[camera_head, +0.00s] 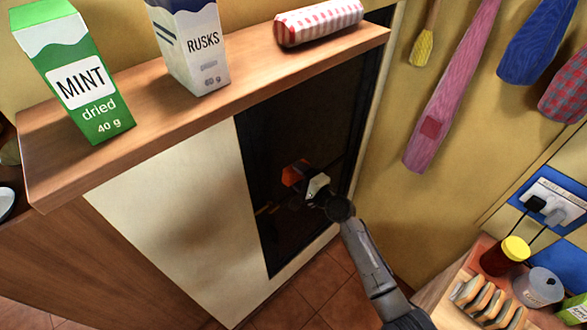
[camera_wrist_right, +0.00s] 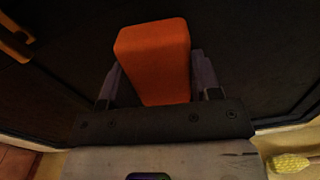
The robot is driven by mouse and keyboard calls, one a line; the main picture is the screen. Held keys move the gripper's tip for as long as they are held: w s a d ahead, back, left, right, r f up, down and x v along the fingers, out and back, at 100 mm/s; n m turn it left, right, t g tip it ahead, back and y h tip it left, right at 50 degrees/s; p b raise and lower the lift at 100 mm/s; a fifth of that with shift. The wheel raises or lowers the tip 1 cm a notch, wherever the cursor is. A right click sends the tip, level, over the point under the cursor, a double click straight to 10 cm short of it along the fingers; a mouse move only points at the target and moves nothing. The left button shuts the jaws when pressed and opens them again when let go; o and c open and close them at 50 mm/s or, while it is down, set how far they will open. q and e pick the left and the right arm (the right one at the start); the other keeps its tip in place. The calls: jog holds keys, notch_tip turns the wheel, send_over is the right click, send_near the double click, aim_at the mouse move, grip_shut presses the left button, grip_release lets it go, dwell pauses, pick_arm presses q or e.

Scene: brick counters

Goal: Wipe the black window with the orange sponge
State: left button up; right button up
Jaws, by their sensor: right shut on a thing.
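The black window (camera_head: 300,130) is a tall dark pane in a pale frame below the wooden shelf in the head view. It fills the background of the right wrist view (camera_wrist_right: 245,50). My right gripper (camera_head: 305,183) is in front of the window and is shut on the orange sponge (camera_head: 295,172). In the right wrist view the sponge (camera_wrist_right: 155,60) stands out between the two fingers of the gripper (camera_wrist_right: 155,85). I cannot tell whether the sponge touches the pane. My left gripper is not in view.
A wooden shelf (camera_head: 130,130) above the window holds a green mint carton (camera_head: 75,75), a rusks carton (camera_head: 192,50) and a red-and-white roll (camera_head: 318,22). Cloths and a brush (camera_head: 421,47) hang at right.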

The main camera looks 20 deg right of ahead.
jog(key=shift+s+d, duration=0.1)
jog(key=shift+s, duration=0.1)
dwell(0.3)
jog(key=shift+p+v, duration=0.45)
jog(key=shift+v, duration=1)
jog(key=shift+r, duration=0.1)
